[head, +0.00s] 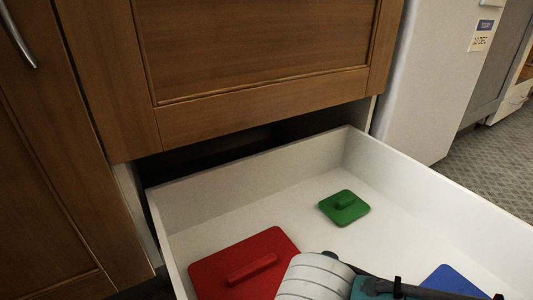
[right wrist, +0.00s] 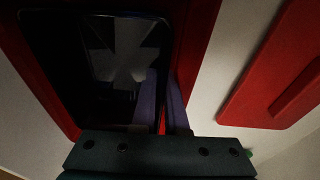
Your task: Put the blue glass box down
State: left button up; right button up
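In the right wrist view a box with a thick red rim (right wrist: 205,35) and dark, glassy insides fills the left half. I see no clearly blue glass box; its colour inside is too dark to tell. My right gripper (right wrist: 165,105) has its purplish fingers on either side of the rim's right wall, close against it, and appears shut on it. In the head view only a white and teal part of my arm shows at the bottom edge; neither gripper's fingertips show there. My left gripper is not in view.
A white drawer (head: 358,150) stands open below a wooden cabinet front (head: 265,50). In it lie a red lid (head: 215,268), also in the right wrist view (right wrist: 270,75), a green lid (head: 345,212) and a blue lid (head: 450,278). Bare drawer floor surrounds the green lid.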

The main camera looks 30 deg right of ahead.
jog(key=shift+o, duration=1.4)
jog(key=shift+w, duration=0.1)
jog(key=s+a+r+n+t+y+p, duration=0.1)
jog(key=s+a+r+n+y+p, duration=0.15)
jog(key=r+n+p, duration=1)
jog(key=s+d+r+n+t+b, duration=0.1)
jog(key=d+r+n, duration=0.2)
jog(key=r, duration=0.3)
jog(key=s+d+r+n+t+b, duration=0.1)
jog(key=d+r+n+t, duration=0.1)
jog(key=r, duration=0.4)
jog(key=shift+s+d+n+b, duration=0.35)
jog(key=shift+d+n, duration=0.2)
jog(key=shift+n, duration=0.2)
jog(key=shift+h, duration=0.25)
